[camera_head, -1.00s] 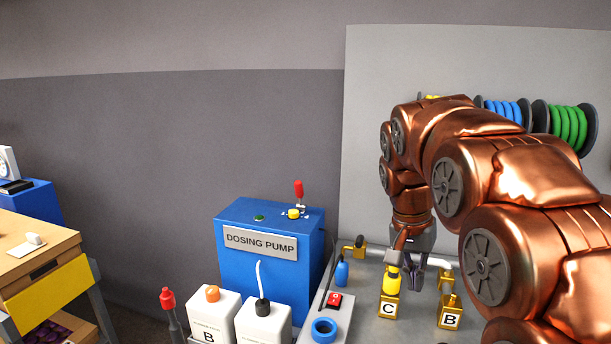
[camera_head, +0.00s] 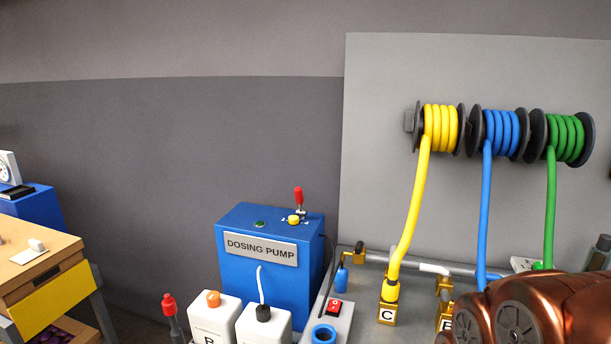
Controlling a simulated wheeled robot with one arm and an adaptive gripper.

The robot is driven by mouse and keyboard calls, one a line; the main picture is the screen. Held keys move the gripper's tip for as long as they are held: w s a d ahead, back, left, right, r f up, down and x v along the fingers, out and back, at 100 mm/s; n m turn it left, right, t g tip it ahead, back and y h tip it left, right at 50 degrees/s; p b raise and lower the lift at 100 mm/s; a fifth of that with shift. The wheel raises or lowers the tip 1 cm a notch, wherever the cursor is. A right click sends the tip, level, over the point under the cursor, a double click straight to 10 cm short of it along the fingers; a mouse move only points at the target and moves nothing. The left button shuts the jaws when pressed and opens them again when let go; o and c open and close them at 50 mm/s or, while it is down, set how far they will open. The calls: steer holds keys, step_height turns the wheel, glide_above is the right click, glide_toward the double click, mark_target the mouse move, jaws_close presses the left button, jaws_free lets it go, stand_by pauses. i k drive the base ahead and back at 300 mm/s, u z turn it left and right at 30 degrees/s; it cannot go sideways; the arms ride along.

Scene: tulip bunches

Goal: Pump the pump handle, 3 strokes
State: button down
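Two upright handles with red grips are in view, and I cannot tell which is the pump handle. One red grip (camera_head: 299,196) stands on top of the blue dosing pump box (camera_head: 230,250), beside a yellow knob (camera_head: 293,219). The other red grip (camera_head: 168,300) sits on a dark shaft at the lower left, its base cut off by the picture edge. My arm (camera_head: 550,310) shows only at the lower right corner. My gripper is out of the picture, and nothing of mine is near either red grip.
White bottles with an orange cap (camera_head: 213,299) and a black cap (camera_head: 263,313) stand before the pump box. Yellow (camera_head: 417,215), blue (camera_head: 487,210) and green (camera_head: 550,210) hoses hang from wall reels to the bench. A wooden cabinet (camera_head: 40,260) stands at left.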

mark_target(298, 191)
steer(key=u, duration=0.55)
steer(key=k, duration=0.65)
steer(key=u, duration=1.05)
steer(key=i, duration=1.2)
steer(key=z, duration=0.35)
